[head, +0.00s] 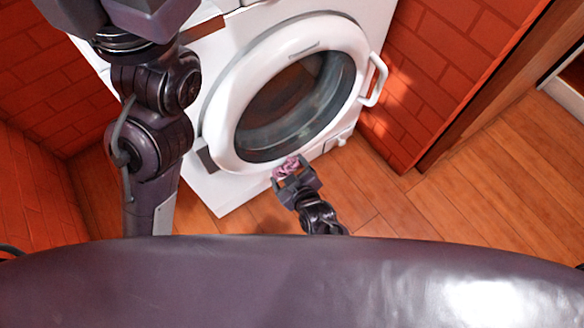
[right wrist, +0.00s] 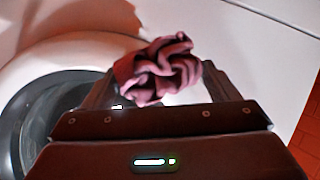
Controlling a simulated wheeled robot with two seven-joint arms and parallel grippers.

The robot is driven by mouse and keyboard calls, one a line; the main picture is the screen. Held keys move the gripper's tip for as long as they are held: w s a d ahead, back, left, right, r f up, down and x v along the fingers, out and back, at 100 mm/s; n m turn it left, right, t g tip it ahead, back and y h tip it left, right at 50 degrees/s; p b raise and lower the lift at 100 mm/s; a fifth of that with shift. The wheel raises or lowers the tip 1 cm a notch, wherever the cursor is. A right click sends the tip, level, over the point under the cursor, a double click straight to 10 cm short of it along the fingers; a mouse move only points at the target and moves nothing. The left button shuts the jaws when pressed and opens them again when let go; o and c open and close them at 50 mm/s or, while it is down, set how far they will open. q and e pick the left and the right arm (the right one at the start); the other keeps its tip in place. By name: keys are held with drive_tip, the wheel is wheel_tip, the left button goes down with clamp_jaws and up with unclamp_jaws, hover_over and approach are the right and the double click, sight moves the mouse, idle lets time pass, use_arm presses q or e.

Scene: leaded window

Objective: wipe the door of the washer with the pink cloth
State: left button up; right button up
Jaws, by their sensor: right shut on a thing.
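The white washer (head: 215,183) stands in front of me with its round door (head: 222,135) shut. The door has a white ring, dark glass and a white handle (head: 377,80) at its right. My right gripper (head: 288,172) is at the lower edge of the door ring, shut on the crumpled pink cloth (head: 287,166). In the right wrist view the cloth (right wrist: 157,70) is bunched between the fingers, with the door ring behind it. I cannot tell whether the cloth touches the door. My left arm rises at the left of the head view; its fingers are not in view.
Red brick walls (head: 445,60) stand on both sides of the washer. A wooden frame (head: 490,85) is at the right. The wooden floor (head: 500,180) is clear at the right. My own dark body fills the bottom of the head view.

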drive_tip(key=s+d+p, duration=0.3)
drive_tip(key=s, duration=0.2)
drive_tip(key=shift+d, duration=0.35)
drive_tip(key=shift+w, duration=0.1)
